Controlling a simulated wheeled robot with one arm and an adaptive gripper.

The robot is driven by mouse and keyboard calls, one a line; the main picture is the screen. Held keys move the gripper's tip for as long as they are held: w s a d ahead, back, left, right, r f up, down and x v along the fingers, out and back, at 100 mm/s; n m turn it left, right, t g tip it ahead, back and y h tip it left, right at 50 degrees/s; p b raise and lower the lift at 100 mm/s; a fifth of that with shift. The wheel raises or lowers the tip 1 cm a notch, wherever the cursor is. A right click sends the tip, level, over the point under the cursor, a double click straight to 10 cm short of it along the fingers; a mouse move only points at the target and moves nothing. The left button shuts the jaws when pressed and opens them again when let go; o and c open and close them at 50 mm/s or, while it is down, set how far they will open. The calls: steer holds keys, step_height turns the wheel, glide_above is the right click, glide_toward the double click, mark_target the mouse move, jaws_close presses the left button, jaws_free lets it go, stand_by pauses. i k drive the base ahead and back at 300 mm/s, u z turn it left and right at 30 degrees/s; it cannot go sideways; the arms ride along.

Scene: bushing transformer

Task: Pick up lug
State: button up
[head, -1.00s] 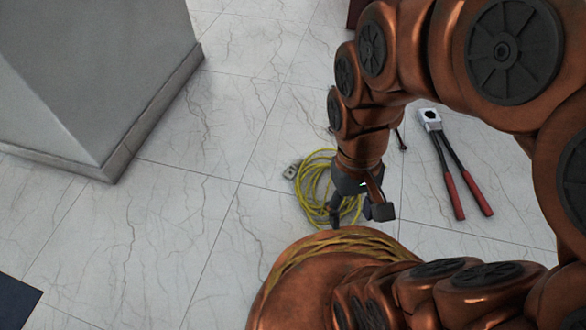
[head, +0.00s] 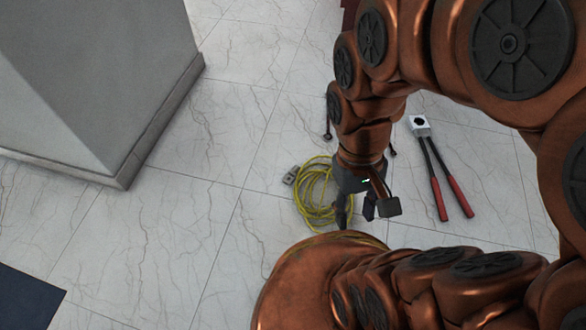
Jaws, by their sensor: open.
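My gripper (head: 355,210) points down over the floor at the centre, its dark fingers apart and nothing visible between them. It is in front of the right side of a yellow cable coil (head: 313,192). Two small dark slender pieces with rounded ends show on either side of my arm, one at the left (head: 328,132) and one at the right (head: 393,152). I cannot tell whether either is the lug, or whether they join behind my arm. No lug can be made out clearly; my arm hides part of the floor.
A long-handled tool with red grips (head: 438,185) lies on the tiles at the right. A small grey box (head: 291,175) is at the coil's left edge. A large grey block (head: 100,90) fills the upper left. The tiled floor between block and coil is clear.

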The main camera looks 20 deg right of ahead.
mark_target(292, 174)
steer(key=u, duration=0.05)
steer(key=k, duration=0.5)
steer(key=z, duration=1.35)
steer(key=i, duration=1.2)
steer(key=u, duration=2.85)
